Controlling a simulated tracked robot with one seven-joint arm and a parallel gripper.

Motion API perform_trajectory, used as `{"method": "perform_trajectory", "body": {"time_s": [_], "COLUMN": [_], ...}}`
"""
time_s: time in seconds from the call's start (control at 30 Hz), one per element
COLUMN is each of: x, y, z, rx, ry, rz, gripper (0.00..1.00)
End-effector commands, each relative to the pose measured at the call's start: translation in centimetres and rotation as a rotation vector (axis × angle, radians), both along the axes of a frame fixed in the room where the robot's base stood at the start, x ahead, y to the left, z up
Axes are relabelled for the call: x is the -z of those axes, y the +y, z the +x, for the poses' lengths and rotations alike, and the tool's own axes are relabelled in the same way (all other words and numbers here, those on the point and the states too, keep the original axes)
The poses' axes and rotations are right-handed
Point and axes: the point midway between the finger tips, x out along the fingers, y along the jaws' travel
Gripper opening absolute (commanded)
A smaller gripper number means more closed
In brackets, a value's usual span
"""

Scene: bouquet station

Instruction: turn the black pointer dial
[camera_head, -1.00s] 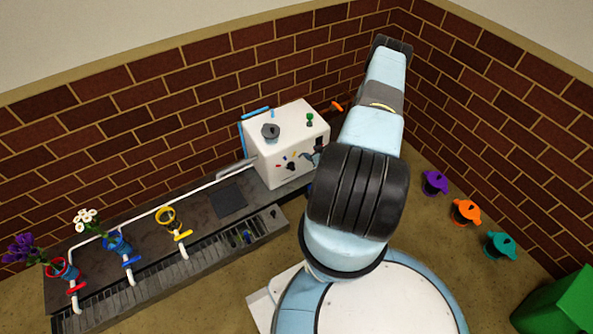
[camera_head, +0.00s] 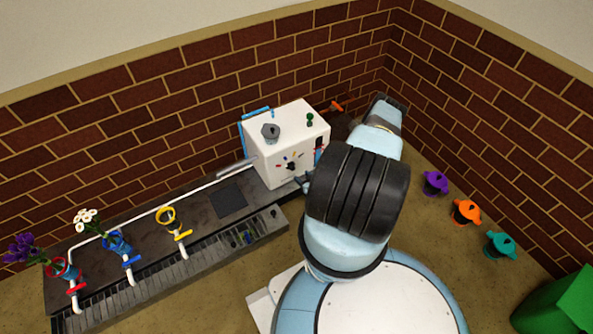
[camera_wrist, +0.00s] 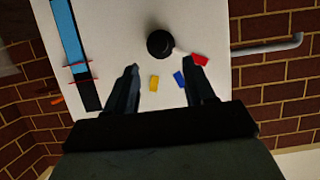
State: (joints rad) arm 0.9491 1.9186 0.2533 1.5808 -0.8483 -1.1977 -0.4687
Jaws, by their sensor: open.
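The black pointer dial (camera_head: 292,166) is on the front face of the white box (camera_head: 283,125), with small coloured marks around it. In the wrist view the dial (camera_wrist: 160,43) shows as a round black knob; which way its pointer faces cannot be told. Yellow (camera_wrist: 154,82), blue (camera_wrist: 179,79) and red (camera_wrist: 200,59) marks lie near it. My gripper (camera_wrist: 162,66) is open and empty, its fingertips apart on either side of the line to the dial, not closed on it. In the head view my gripper (camera_head: 304,182) is just in front of the box, low and partly hidden by my arm.
A grey knob (camera_head: 270,132) and a small green knob (camera_head: 310,119) stand on the box top. A white pipe (camera_head: 150,210) and flower pots are left. Coloured pots (camera_head: 466,211) sit at right.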

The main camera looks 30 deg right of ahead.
Motion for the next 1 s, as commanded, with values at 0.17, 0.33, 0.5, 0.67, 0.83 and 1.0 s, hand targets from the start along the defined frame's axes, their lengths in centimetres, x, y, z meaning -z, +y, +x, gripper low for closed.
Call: {"method": "perform_trajectory", "body": {"time_s": [0.17,0.33,0.5,0.67,0.83,1.0], "x": [1.2,2.3,3.0,3.2,3.3,3.3], "y": [0.1,0.1,0.2,0.2,0.2,0.2], "z": [3.0,5.5,7.2,8.0,8.1,8.1], "rx": [-0.001,0.0,-0.001,0.0,-0.001,-0.001], "ry": [0.0,0.0,0.0,0.0,0.001,0.001], "rz": [-0.002,-0.002,-0.002,-0.002,-0.002,-0.002], "gripper": [0.54,0.54,0.54,0.54,0.54,0.49]}}
